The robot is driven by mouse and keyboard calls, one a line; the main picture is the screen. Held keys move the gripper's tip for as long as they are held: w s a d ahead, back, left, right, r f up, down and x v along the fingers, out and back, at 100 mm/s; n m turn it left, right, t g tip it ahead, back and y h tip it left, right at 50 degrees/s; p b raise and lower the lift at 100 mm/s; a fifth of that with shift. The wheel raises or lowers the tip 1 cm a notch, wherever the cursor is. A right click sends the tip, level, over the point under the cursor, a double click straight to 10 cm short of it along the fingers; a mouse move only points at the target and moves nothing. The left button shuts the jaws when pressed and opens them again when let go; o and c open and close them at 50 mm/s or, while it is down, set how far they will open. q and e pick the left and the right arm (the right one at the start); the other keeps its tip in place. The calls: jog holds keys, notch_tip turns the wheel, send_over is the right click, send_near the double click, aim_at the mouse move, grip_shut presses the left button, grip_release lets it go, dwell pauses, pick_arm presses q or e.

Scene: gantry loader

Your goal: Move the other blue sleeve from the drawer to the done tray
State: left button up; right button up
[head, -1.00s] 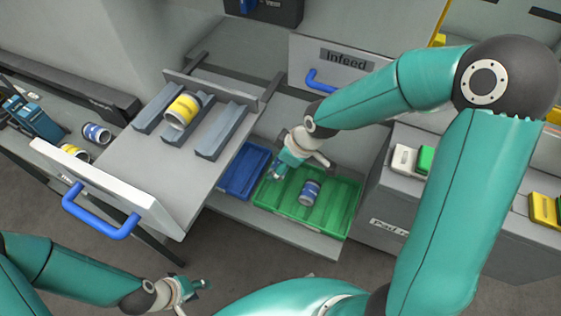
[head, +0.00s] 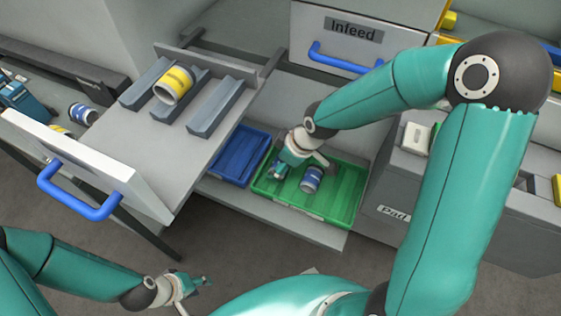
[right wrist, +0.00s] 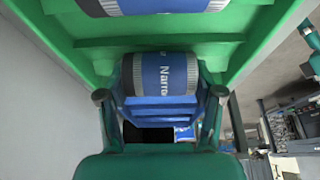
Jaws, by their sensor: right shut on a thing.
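My right gripper (head: 280,172) is over the left part of the green tray (head: 338,212). My left gripper (head: 200,288) is open and empty, low in front of the drawer.
A blue tray (head: 238,157) is left of the green tray. The closed Infeed drawer (head: 352,35) stands behind, with a grey cabinet (head: 405,190) at right. Another blue sleeve (head: 82,113) lies on the left bench. The open drawer's blue handle (head: 80,195) juts forward.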

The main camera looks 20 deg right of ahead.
jog(key=o, duration=1.4)
jog(key=v, duration=1.2)
